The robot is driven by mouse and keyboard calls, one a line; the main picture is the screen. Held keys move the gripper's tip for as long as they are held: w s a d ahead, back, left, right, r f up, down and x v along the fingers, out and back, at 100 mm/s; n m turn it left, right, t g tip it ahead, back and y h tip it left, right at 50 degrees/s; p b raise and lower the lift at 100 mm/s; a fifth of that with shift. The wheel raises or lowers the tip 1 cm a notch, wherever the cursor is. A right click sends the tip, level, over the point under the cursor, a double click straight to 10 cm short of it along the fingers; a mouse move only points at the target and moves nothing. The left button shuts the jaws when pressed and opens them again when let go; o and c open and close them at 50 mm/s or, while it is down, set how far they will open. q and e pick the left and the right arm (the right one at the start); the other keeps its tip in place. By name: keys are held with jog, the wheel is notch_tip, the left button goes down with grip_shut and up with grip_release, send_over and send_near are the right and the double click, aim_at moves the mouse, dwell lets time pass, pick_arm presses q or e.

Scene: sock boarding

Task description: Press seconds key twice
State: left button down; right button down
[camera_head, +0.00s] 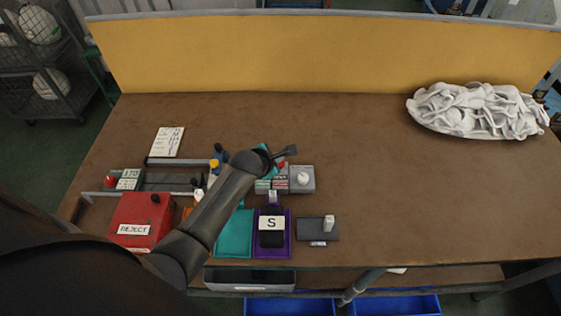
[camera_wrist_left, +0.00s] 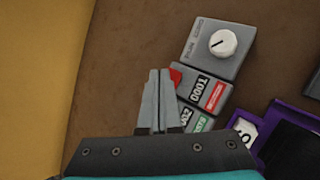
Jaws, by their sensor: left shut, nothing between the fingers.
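A grey control box (camera_head: 308,187) stands near the middle front of the table, with a white knob (camera_head: 303,178). A red part (camera_wrist_left: 176,77) shows beside the fingers, and a green label (camera_wrist_left: 200,124) lies lower. I cannot tell which part is the seconds key. My left gripper (camera_head: 290,152) is shut and empty, at the box's far edge; its fingers (camera_wrist_left: 158,72) partly hide the red part. My right gripper is not in view.
A red REJECT box (camera_head: 131,213), a teal tray (camera_head: 234,241) and a purple tray (camera_head: 287,254) with a black item marked S lie along the front. A small dark box (camera_head: 318,236) is right of them. A white heap (camera_head: 475,110) lies far right. The table's middle right is clear.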

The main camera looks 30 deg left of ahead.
pick_arm(q)
jog(key=shift+f+b, duration=0.35)
jog(key=shift+f, duration=0.3)
dwell(0.4)
jog(key=shift+r, duration=0.1)
jog(key=shift+r+p, duration=1.05)
jog(key=shift+p, duration=0.3)
notch_tip(320, 180, up, 5)
jog(key=p, duration=0.5)
jog(key=shift+p, duration=0.4)
jog(key=shift+s+f, duration=0.1)
jog(key=shift+s, duration=0.05)
